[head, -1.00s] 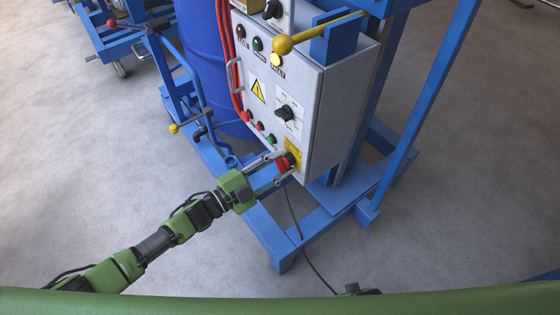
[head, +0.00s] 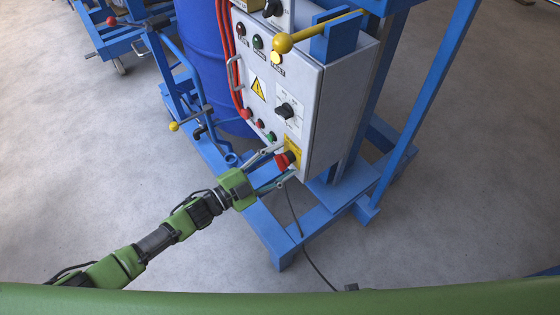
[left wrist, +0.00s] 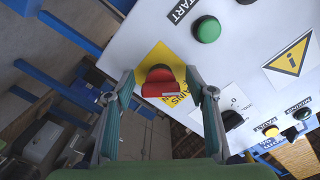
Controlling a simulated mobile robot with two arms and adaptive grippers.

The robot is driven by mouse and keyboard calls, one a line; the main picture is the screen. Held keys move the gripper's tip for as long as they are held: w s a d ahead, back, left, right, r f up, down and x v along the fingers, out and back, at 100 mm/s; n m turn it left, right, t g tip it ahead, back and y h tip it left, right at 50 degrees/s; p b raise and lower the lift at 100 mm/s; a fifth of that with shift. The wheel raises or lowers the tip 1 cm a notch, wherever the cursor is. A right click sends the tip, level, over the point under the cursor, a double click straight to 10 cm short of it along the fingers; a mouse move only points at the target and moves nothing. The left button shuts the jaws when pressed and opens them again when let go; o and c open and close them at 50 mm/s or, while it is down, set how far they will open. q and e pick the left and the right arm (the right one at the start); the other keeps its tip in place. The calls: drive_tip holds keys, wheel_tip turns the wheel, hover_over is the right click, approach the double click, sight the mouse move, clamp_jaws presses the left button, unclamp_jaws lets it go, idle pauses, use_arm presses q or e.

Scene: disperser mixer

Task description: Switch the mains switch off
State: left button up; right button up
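The mains switch (head: 286,160) is a red knob on a yellow plate, low on the front of the grey control cabinet (head: 318,130). In the left wrist view, the red switch (left wrist: 162,82) faces me, its grip bar lying about level across the picture. My left gripper (head: 282,163) is open, with one finger on each side of the switch. In the left wrist view, gaps show between the knob and both fingers (left wrist: 160,76). The yellow plate's lettering is partly covered. My right gripper is not in view.
A black rotary knob (head: 285,111), a warning sign and several push buttons sit above the switch. A yellow-ended lever (head: 283,43) sticks out at the cabinet's top. A blue drum (head: 200,60) stands left. Blue frame legs (head: 283,256) and a cable lie below.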

use_arm(q)
drive_tip(key=v, duration=1.2)
idle(0.4)
